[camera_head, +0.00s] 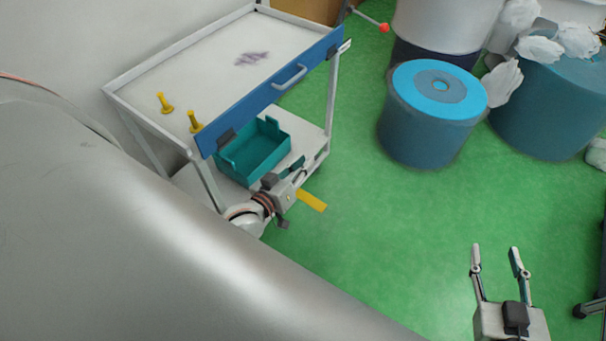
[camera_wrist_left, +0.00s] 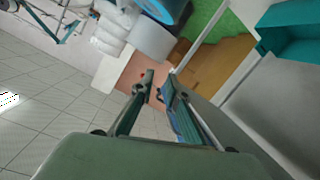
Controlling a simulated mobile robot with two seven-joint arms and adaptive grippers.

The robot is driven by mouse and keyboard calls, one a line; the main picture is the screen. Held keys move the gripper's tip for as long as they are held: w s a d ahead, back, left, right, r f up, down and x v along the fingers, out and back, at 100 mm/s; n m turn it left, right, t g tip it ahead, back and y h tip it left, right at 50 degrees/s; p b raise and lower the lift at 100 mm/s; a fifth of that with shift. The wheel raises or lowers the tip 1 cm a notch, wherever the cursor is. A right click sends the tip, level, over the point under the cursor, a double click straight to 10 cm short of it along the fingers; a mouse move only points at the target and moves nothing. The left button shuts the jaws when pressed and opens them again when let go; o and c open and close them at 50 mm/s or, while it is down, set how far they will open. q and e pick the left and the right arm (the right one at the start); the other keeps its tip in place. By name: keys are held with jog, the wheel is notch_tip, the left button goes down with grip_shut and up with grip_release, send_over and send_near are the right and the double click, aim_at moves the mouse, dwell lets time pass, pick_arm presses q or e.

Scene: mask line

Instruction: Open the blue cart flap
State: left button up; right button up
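The blue cart flap (camera_head: 270,92) is a long blue panel along the front edge of the white cart (camera_head: 215,62). It hangs upright and looks shut. Its grey handle (camera_head: 290,77) sits near the middle. My left gripper (camera_head: 303,165) is below the flap, beside the lower shelf and apart from the handle. In the left wrist view (camera_wrist_left: 157,82) its two fingers are open with a narrow gap, and nothing is between them. My right gripper (camera_head: 495,258) is open and empty above the green floor at the lower right, well away from the cart.
A teal bin (camera_head: 255,150) sits on the cart's lower shelf, close to my left gripper. Two yellow pegs (camera_head: 165,103) stand on the cart top. A blue-topped drum (camera_head: 437,115) stands right of the cart. Green floor (camera_head: 400,220) between cart and right gripper is clear.

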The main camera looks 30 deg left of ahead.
aim_at(291, 80)
pick_arm(q)
jog(key=s+d+f+m+g+h, duration=0.1)
jog(key=s+d+f+m+g, duration=0.2)
jog(key=s+d+f+m, duration=0.3)
jog(key=s, duration=0.4)
jog(key=shift+s+d+g+h+p, duration=0.25)
jog(key=shift+d+g+h+p, duration=0.05)
jog(key=shift+p, duration=0.05)
pick_arm(e)
jog(key=shift+r, duration=0.5)
